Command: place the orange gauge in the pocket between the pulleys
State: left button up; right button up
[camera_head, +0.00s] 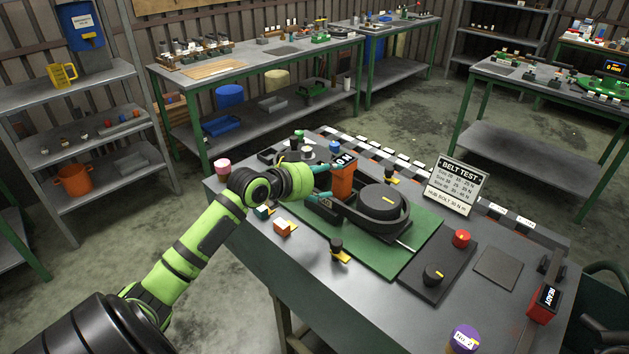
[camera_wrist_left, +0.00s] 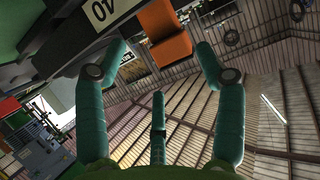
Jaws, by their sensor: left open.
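The orange gauge (camera_head: 342,182) stands upright at the belt rig, with a dark labelled head on top. In the left wrist view the orange body (camera_wrist_left: 172,48) shows just past the fingertips, apparently between them. My left gripper (camera_head: 324,182) reaches in from the left, with its teal fingers spread beside the gauge; contact cannot be told. The large dark pulley (camera_head: 383,201) with its belt is right of the gauge on the green plate (camera_head: 408,250). The other pulley is largely hidden by my gripper. The gauge's lower end and the pocket are not clear to see. My right gripper is not in view.
A belt test sign (camera_head: 462,184) stands at the back right of the table. A red button (camera_head: 461,239) and a black knob (camera_head: 433,274) are on a dark panel at right.

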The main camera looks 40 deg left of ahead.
pick_arm(q)
jog(key=shift+v, duration=1.7)
dwell(1.1)
